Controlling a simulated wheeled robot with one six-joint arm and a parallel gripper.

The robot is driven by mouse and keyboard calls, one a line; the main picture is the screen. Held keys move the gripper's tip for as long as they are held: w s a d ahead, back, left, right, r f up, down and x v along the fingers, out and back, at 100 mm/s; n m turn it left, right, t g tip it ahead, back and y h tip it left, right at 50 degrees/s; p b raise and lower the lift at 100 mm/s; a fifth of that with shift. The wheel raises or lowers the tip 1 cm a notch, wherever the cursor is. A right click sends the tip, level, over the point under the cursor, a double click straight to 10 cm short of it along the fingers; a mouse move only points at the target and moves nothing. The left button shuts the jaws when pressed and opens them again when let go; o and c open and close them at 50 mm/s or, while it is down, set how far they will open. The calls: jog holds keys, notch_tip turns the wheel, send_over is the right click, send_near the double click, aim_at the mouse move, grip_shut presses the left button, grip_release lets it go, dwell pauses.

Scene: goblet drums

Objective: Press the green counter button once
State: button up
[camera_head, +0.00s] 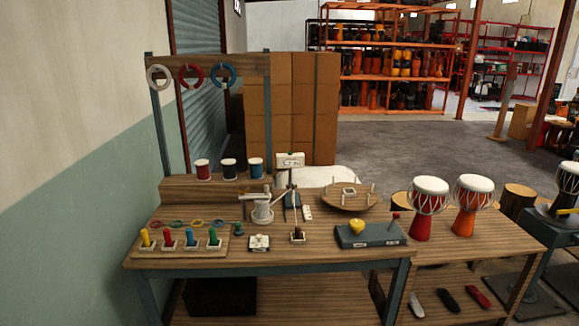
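No part is plainly recognizable as the green counter button. A small dark green knob (239,228) stands on the bench at the right end of the peg board. A green peg (213,236) is the rightmost of a row of coloured pegs on that board. A small white box (259,243) with dark marks lies at the bench's front middle; its details are too small to read. A white panel (290,160) with dark marks stands upright behind. My gripper is not in view.
The wooden bench (330,250) also holds a grey clamp-like device (262,208), a round wooden turntable (349,198) and a teal box (371,234) with a yellow knob and red-tipped lever. Goblet drums (429,208) stand at right. Grey floor (430,155) behind is open.

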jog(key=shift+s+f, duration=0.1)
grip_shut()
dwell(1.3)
